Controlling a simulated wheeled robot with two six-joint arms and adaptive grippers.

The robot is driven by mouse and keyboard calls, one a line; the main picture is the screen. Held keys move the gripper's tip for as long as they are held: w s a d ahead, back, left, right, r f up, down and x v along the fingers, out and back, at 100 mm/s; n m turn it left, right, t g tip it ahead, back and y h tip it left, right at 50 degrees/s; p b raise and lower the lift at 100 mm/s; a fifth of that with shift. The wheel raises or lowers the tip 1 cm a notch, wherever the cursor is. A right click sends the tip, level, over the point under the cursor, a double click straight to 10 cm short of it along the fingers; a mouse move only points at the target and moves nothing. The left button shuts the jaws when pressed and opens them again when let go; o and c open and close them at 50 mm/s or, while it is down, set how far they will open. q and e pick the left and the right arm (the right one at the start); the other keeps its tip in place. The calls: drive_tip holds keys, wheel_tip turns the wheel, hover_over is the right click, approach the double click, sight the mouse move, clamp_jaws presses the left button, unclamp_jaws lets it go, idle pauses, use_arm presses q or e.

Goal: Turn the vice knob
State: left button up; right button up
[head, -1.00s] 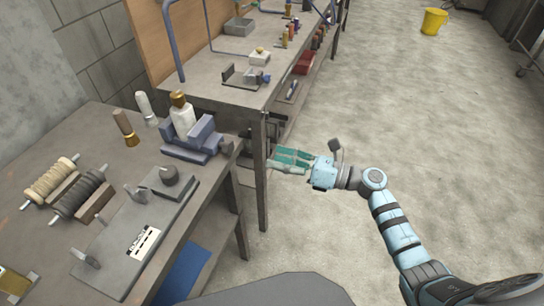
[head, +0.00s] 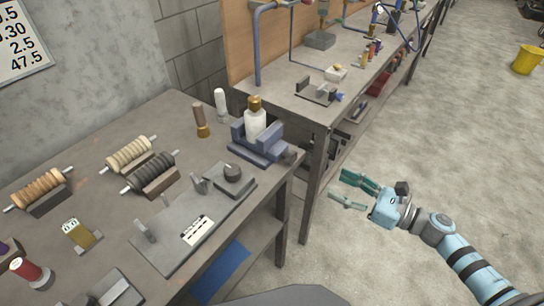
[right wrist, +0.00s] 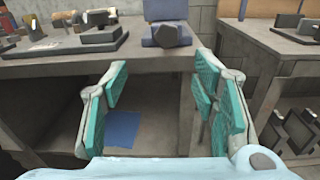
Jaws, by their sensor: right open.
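The blue-grey vice (head: 258,150) stands at the right end of the near workbench, with a white gold-capped bottle (head: 255,122) upright between its jaws. Its dark knob (head: 292,154) sticks out at the bench's right edge. In the right wrist view the knob (right wrist: 172,35) faces me, ahead of and above the gap between the fingers. My right gripper (head: 342,188) is open and empty, with green finger pads, in the air off the bench's right side, apart from the knob. It also shows in the right wrist view (right wrist: 160,72). My left gripper is not in view.
The floor right of the benches is clear; a yellow bucket (head: 527,59) stands far off.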

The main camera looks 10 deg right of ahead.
sight(294, 158)
drive_tip(key=shift+n+t, duration=0.3)
drive_tip(key=shift+n, duration=0.2)
drive_tip(key=x, duration=0.4)
drive_tip(key=p+x, duration=0.1)
drive_tip(key=x, duration=0.4)
drive_tip(key=p+x, duration=0.1)
drive_tip(key=x, duration=0.3)
drive_tip(key=shift+w+d+r, duration=0.1)
drive_tip(key=shift+w+d, duration=0.05)
drive_tip(key=shift+w, duration=0.3)
drive_tip(key=shift+w+a, duration=0.45)
drive_tip(key=shift+c, duration=0.3)
drive_tip(key=c, duration=1.1)
drive_tip(key=shift+m, duration=0.3)
